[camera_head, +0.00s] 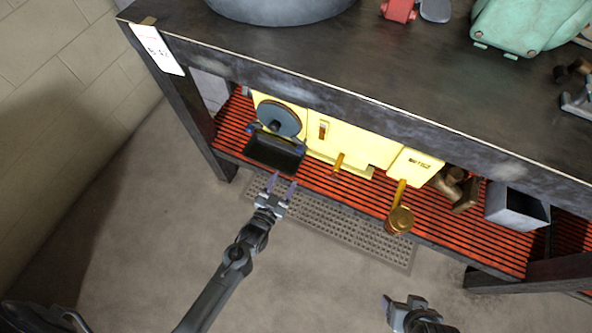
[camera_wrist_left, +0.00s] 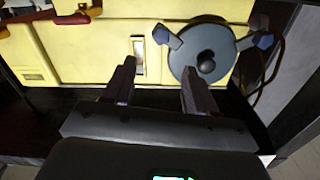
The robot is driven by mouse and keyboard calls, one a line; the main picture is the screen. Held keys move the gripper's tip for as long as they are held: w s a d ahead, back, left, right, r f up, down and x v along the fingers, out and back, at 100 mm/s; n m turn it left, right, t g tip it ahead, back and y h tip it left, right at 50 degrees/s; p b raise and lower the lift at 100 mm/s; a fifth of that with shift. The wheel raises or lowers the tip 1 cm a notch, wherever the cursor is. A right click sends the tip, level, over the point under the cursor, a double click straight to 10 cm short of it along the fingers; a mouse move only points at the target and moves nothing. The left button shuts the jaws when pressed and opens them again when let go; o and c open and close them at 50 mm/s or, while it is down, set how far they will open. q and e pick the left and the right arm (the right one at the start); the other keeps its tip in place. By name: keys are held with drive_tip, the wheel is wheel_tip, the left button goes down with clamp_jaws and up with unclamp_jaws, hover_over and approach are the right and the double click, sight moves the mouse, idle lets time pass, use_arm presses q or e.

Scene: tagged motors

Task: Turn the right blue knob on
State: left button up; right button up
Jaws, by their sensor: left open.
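A yellow machine (camera_head: 330,142) stands on the slatted red lower shelf under the workbench. At its left end is a round grey-blue disc (camera_head: 279,120) with a dark hub. Two small blue knobs sit beside the disc: the left blue knob (camera_head: 252,127) and the right blue knob (camera_head: 299,148). In the left wrist view the machine appears flipped, with a blue knob at each side of the disc (camera_wrist_left: 203,50). My left gripper (camera_head: 281,184) is open and empty, in front of the machine and apart from the knobs. My right gripper (camera_head: 389,304) is low in the head view; its jaws are unclear.
A black tray (camera_head: 272,154) lies below the disc. A brass-coloured handle with a round cup (camera_head: 399,218) sticks out at the machine's right. A grey open box (camera_head: 516,208) stands farther right. The bench edge (camera_head: 350,97) overhangs the shelf.

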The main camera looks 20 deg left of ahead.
use_arm(q)
drive_tip(key=f, duration=0.1)
drive_tip(key=b, duration=0.3)
approach(299, 152)
drive_tip(key=w, duration=0.3)
drive_tip(key=w+b, duration=0.1)
drive_tip(key=w+f+b, duration=0.1)
drive_tip(key=w, duration=0.1)
drive_tip(key=shift+w+d+n, duration=0.15)
drive_tip(key=shift+w+n, duration=0.15)
drive_tip(key=shift+w, duration=0.05)
drive_tip(key=shift+w+r+b, duration=0.25)
drive_tip(key=shift+w+b, duration=0.25)
drive_tip(key=shift+w, duration=0.75)
use_arm(e)
wheel_tip(299, 152, down, 7)
drive_tip(key=shift+w, duration=0.35)
use_arm(q)
drive_tip(key=shift+s, duration=0.2)
use_arm(e)
drive_tip(key=shift+s, duration=0.15)
